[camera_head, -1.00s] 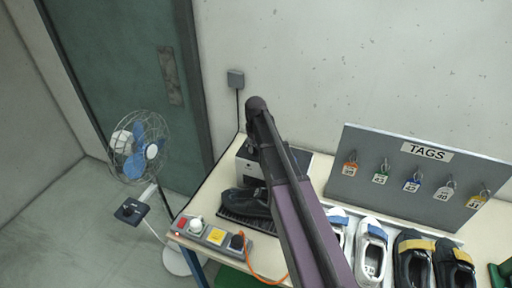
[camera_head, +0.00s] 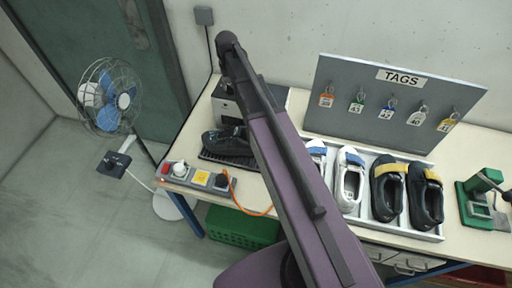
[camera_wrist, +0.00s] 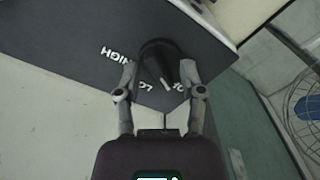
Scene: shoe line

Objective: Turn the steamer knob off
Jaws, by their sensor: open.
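The steamer knob (camera_wrist: 158,58) is dark and round, on a dark panel (camera_wrist: 80,35) in the wrist view. White lettering reads HIGH on its left and LO below; more letters at lower right are partly hidden by a finger. A white pointer line on the knob points down and slightly right, between LO and those letters. My gripper (camera_wrist: 159,72) is open, with one finger on each side of the knob; I cannot tell whether they touch it. In the head view the steamer (camera_head: 224,108) stands on the bench, partly behind my arm, which hides the knob and gripper.
A black shoe (camera_head: 226,141) sits beside the steamer. A power strip (camera_head: 198,179) with an orange cable lies at the bench's left edge. A tag board (camera_head: 385,105), a shoe tray (camera_head: 410,233) and a green press (camera_head: 482,200) stand to the right. A fan (camera_head: 108,98) stands at left.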

